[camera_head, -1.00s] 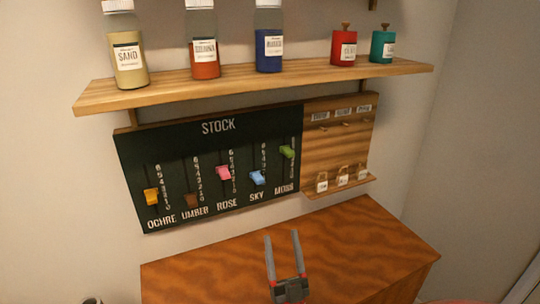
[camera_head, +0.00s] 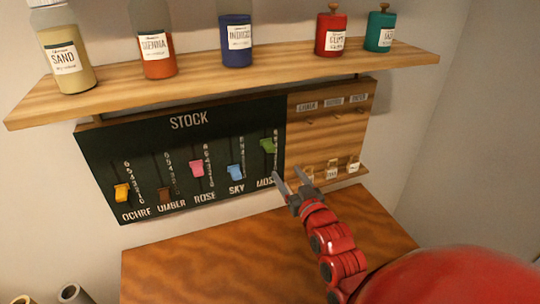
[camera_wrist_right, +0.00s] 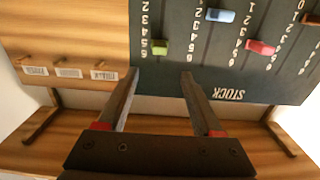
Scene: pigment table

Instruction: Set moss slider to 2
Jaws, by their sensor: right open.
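The moss slider is a green knob (camera_head: 268,146) at the right end of the dark STOCK board (camera_head: 189,143). It sits high in its slot. In the upside-down wrist view, the green knob (camera_wrist_right: 161,47) stands beside the high numbers, around 5 or 6. My right gripper (camera_head: 287,171) is open and empty, just below and slightly right of the knob in the head view. In the wrist view, the knob appears beyond and between the fingertips (camera_wrist_right: 160,72), apart from them. The fingers partly cover the MOSS label. My left gripper is not in view.
Sky (camera_head: 235,172), rose (camera_head: 197,168), umber (camera_head: 165,195) and ochre (camera_head: 122,193) sliders lie left of moss. A wooden hook panel (camera_head: 330,143) adjoins the board's right side. A shelf (camera_head: 230,80) with bottles and jars overhangs it. The wooden tabletop (camera_head: 220,262) below looks bare.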

